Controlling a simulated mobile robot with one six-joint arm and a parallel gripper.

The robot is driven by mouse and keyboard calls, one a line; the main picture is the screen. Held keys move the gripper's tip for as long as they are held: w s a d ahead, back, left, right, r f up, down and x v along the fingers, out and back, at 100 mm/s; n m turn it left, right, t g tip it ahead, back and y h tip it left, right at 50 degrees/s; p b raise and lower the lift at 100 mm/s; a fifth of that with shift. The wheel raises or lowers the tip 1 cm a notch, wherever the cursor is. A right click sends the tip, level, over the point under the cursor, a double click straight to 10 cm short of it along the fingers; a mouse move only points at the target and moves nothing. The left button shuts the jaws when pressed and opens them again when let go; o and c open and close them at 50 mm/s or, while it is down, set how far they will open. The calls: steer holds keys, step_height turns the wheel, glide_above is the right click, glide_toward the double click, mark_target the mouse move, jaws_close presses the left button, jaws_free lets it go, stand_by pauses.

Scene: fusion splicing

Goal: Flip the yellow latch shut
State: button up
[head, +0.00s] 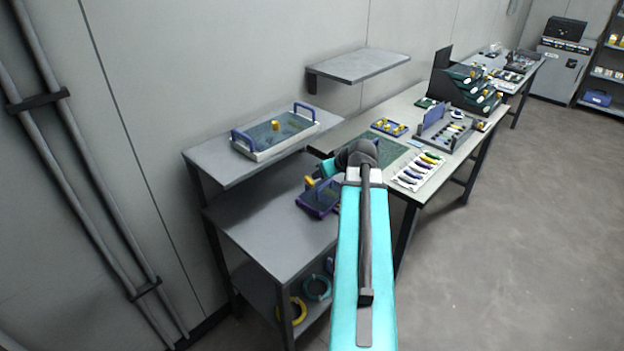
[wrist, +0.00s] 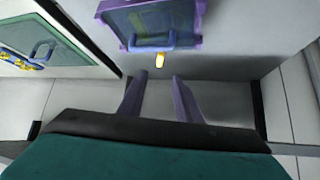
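A purple case (head: 318,202) with a dark top sits on the lower grey table, partly hidden by my arm. The case also fills the top middle of the wrist view (wrist: 152,20). Its blue handle (wrist: 153,42) is on the side facing my gripper. In the head view the fingers are hard to make out behind my arm.
A white-rimmed tray (head: 262,154) with blue handles and a yellow item stands on the raised shelf behind. A workbench (head: 436,183) with racks and small parts stretches away to the right. Coiled cables (head: 317,287) lie on the shelf below. The lower table's front left is clear.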

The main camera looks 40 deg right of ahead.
mark_target(309, 180)
steer(key=shift+p+x, duration=1.45)
steer(key=shift+x, duration=4.4)
jaws_close()
